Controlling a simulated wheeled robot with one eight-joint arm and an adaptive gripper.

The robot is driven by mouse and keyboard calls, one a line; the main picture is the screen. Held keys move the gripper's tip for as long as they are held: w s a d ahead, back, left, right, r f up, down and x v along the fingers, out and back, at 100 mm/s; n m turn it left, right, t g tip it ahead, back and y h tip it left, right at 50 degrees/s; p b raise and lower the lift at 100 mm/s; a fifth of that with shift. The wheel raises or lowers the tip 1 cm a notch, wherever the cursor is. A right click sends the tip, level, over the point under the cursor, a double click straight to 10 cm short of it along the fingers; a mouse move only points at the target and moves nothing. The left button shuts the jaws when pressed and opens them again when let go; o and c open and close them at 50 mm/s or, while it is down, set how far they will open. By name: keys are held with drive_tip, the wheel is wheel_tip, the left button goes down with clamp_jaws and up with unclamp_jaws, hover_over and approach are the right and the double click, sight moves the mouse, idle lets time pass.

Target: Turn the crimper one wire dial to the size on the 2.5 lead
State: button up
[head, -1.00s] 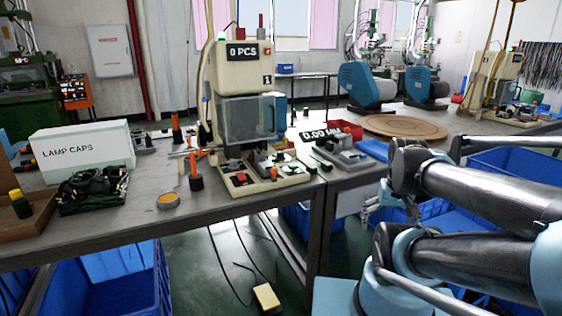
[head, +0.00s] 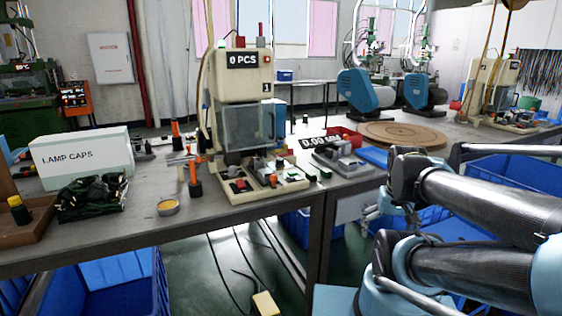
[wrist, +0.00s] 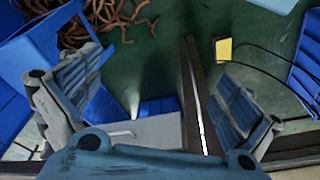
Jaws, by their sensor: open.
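The beige crimper (head: 243,84) with a "0 PCS" display and a small "1" plate stands on the bench in the head view. It has a clear guard (head: 247,124) in front and a beige base (head: 264,184) with red, green and black parts. I cannot make out its wire dial or any size marking. No lead marked 2.5 can be read. My gripper (wrist: 160,78) shows in the wrist view, its two blue-padded fingers wide apart with nothing between them. It is over the floor and bench edge, away from the crimper. In the head view my arm is at the right.
The bench (head: 120,225) also holds a "LAMP CAPS" box (head: 82,158), a black tangle (head: 92,196), orange-handled tools (head: 195,183) and a gauge reading 0.00 (head: 320,143). Blue crates (head: 110,285) stand below. A yellow pedal (wrist: 223,50) lies on the floor.

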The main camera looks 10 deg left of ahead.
drive_tip(key=shift+a+r+n, duration=0.25)
drive_tip(key=shift+r+n, duration=0.05)
drive_tip(key=shift+r, duration=0.65)
drive_tip(key=c, duration=0.9)
drive_tip(key=shift+w+a+r+n, duration=0.3)
drive_tip(key=shift+w+a+r, duration=0.2)
drive_tip(key=shift+w+r, duration=0.35)
drive_tip(key=shift+c, duration=0.6)
wheel_tip(320, 180, up, 20)
drive_tip(key=n+y, duration=0.4)
drive_tip(key=n, duration=0.9)
hover_over(280, 159)
drive_tip(key=s+d, duration=0.2)
drive_tip(key=d, duration=0.5)
drive_tip(key=shift+g, duration=0.5)
drive_tip(key=x, duration=1.6)
drive_tip(key=shift+w+a+f, duration=0.15)
drive_tip(key=shift+w+a, duration=0.2)
drive_tip(key=shift+a, duration=0.15)
drive_tip(key=c, duration=1)
